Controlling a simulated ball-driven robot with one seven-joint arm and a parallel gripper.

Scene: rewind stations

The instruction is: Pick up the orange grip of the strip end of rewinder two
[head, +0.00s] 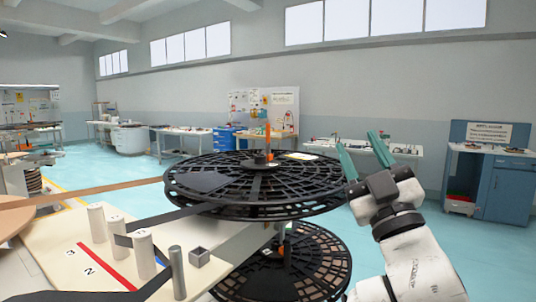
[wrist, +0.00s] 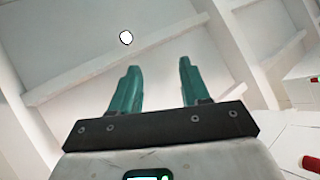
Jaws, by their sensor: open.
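My gripper (head: 361,146) is raised at the right of the head view, its teal fingers apart and empty, pointing up. In the wrist view, the open gripper (wrist: 159,67) has only ceiling and wall behind it. A large black slotted reel (head: 320,190) lies flat left of my gripper, with an upright orange piece (head: 268,139) at its hub. A second black reel (head: 318,262) lies below, with a smaller orange piece (head: 281,249) near its hub. A dark strip (head: 165,218) runs from the upper reel to the posts. I cannot tell which orange piece, if either, is the strip-end grip.
A cream board (head: 62,251) marked 2 and 3, with a red line, carries pale posts (head: 143,252), a grey post (head: 177,272) and a small square socket (head: 199,257). A blue cabinet (head: 503,187) stands right. Blue-green floor lies open behind the reels.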

